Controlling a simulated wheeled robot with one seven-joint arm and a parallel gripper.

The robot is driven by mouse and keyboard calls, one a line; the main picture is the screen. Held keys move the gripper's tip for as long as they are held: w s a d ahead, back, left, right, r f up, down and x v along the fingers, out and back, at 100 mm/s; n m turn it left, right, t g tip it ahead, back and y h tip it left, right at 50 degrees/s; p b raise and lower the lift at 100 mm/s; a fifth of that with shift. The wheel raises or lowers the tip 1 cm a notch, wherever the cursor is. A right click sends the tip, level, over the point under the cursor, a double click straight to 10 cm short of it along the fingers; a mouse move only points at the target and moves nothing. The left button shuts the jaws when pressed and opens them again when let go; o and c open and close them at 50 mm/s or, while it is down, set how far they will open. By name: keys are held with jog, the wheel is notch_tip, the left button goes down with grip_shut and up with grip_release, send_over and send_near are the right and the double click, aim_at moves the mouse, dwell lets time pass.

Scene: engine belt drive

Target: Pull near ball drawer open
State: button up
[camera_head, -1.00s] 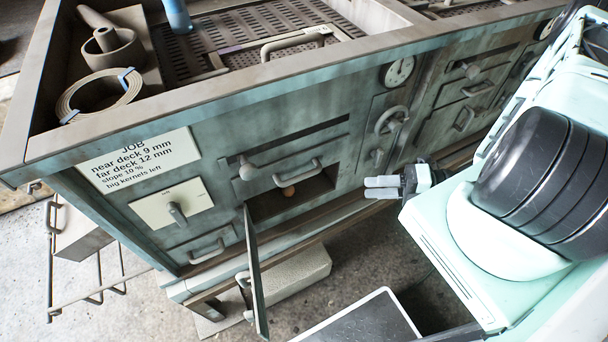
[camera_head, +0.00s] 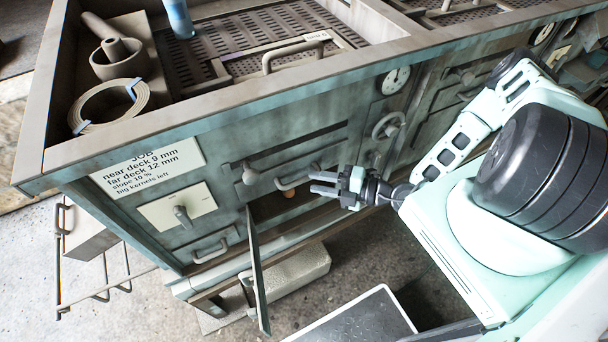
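The green machine front has a drawer with a curved bar handle (camera_head: 292,183) below a dark slot. Under this drawer is a dark open compartment (camera_head: 268,207) with a small orange ball (camera_head: 290,194) at its upper edge. A narrow panel (camera_head: 257,270) stands swung out at its left. My gripper (camera_head: 311,183) is open, its two fingers pointing left with a gap between them. It is just right of the bar handle and overlaps its right end in view; I cannot tell whether they touch. Nothing shows between the fingers. Which drawer bears the ball name is not readable.
A round knob (camera_head: 249,173) sticks out left of the handle. Another handled drawer (camera_head: 210,251) is lower left. A job sign (camera_head: 148,168) and a lever plate (camera_head: 176,208) are at left. A valve wheel (camera_head: 388,126) is right. A pale block (camera_head: 290,275) lies below.

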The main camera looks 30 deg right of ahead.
aim_at(304, 178)
jog(key=shift+p+x, duration=0.4)
jog(key=shift+x, duration=1.85)
grip_shut()
jog(key=s+p, duration=0.1)
jog(key=s, duration=1.5)
jog(key=shift+s+p, duration=0.3)
grip_release()
